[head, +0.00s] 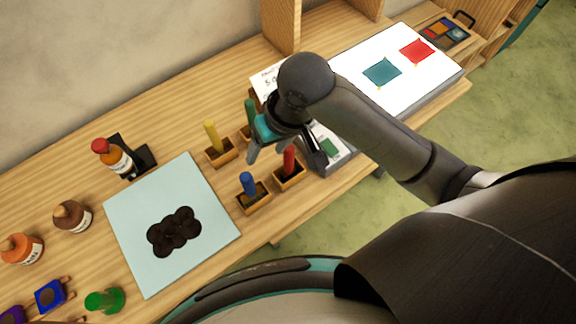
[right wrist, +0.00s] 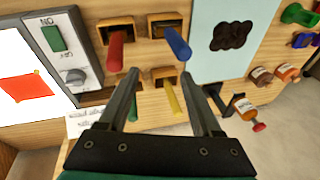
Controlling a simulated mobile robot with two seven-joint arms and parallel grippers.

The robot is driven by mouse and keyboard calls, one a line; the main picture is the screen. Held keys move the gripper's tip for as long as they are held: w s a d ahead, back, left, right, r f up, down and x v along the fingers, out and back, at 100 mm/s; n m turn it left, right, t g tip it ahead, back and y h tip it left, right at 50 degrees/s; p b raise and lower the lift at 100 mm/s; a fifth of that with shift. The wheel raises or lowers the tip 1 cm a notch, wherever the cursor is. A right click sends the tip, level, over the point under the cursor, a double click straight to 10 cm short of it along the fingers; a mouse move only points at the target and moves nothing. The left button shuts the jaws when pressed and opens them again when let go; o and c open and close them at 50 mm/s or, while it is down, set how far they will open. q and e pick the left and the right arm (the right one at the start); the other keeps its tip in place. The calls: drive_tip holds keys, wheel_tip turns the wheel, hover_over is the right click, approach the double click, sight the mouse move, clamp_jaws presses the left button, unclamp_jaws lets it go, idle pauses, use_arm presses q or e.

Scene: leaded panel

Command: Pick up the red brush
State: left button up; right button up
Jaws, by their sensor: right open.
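The red brush (head: 289,160) stands upright in a small wooden holder (head: 290,177) near the table's front edge. It also shows in the right wrist view (right wrist: 115,52), toward the upper left. My right gripper (head: 285,150) is open and empty above the group of brush holders. In the head view the red brush appears between its two spread fingers. In the right wrist view (right wrist: 160,76) the red brush lies beyond the left fingertip, and I see no contact. My left gripper is not in view.
A blue brush (head: 247,183), yellow brush (head: 211,135) and green brush (head: 249,110) stand in neighbouring holders. A pale blue mat (head: 130,215) with dark discs lies left. A white panel (head: 415,90) with coloured squares is right. Bottles (head: 72,216) stand at far left.

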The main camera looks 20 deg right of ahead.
sight(292, 148)
drive_tip(key=d+r+h, duration=0.1)
drive_tip(key=d, duration=0.1)
drive_tip(key=w+d+r+m+g+h, duration=0.1)
drive_tip(key=w+d+r+m+h, duration=0.1)
drive_tip(key=d+r, duration=0.1)
drive_tip(key=shift+w+d+g, duration=0.2)
drive_tip(key=shift+d+g, duration=0.1)
wheel_tip(292, 148, down, 10)
drive_tip(key=shift+r+b, duration=0.1)
drive_tip(key=shift+b, duration=0.2)
drive_tip(key=shift+w+a+f, duration=0.1)
drive_tip(key=shift+a+f, duration=0.05)
drive_tip(key=shift+f, duration=1.2)
drive_tip(key=shift+a+f, duration=0.15)
drive_tip(key=shift+f, duration=1.2)
clamp_jaws()
